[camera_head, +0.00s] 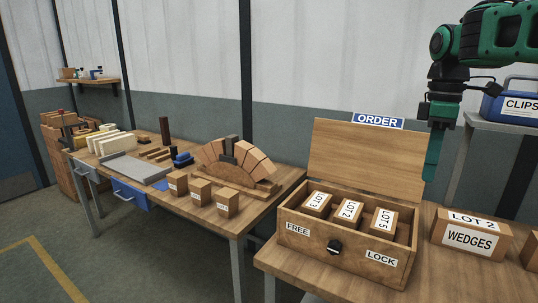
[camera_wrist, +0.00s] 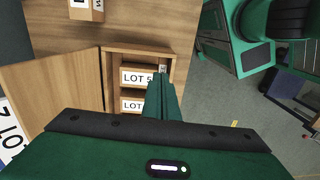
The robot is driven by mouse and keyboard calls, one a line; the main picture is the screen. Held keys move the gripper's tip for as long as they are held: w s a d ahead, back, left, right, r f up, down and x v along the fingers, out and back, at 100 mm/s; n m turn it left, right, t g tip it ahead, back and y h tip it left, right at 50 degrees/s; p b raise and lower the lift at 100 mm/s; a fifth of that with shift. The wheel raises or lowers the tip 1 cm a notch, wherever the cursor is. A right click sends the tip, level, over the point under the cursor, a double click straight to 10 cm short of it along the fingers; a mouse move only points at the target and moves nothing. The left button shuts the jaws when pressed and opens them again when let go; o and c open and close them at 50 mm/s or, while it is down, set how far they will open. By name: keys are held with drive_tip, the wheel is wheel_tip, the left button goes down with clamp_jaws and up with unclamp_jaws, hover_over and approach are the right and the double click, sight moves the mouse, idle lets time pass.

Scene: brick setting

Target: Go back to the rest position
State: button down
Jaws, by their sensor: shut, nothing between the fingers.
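My green gripper (camera_head: 432,165) hangs pointing down at the right of the head view, beside the right end of the open lid. Its fingers are shut and empty, and they also show in the wrist view (camera_wrist: 164,97). Below and to the left stands a wooden box (camera_head: 318,262) with its lid (camera_head: 365,150) raised. It holds blocks marked LOT 3 (camera_head: 317,204), LOT 2 (camera_head: 348,211) and LOT 5 (camera_head: 384,220). A dark latch (camera_head: 335,247) sits on its front between the FREE and LOCK labels.
A WEDGES carton (camera_head: 468,238) stands right of the box. A blue CLIPS case (camera_head: 510,103) rests on a grey shelf at the far right. The left bench holds a brick arch (camera_head: 236,163) and several small blocks.

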drive_tip(key=s+d+f+m, duration=0.2)
drive_tip(key=s+f+m, duration=0.7)
drive_tip(key=s, duration=0.3)
drive_tip(key=s+d+f+m, duration=0.3)
drive_tip(key=s+f+m, duration=0.5)
drive_tip(key=s+f, duration=0.3)
drive_tip(key=s, duration=0.2)
drive_tip(key=shift+s+d+f+m, duration=0.15)
drive_tip(key=shift+s+d+m, duration=0.15)
drive_tip(key=shift+m, duration=0.1)
drive_tip(key=shift+w+f, duration=0.2)
drive_tip(key=shift+w, duration=0.45)
drive_tip(key=c, duration=1.8)
unclamp_jaws()
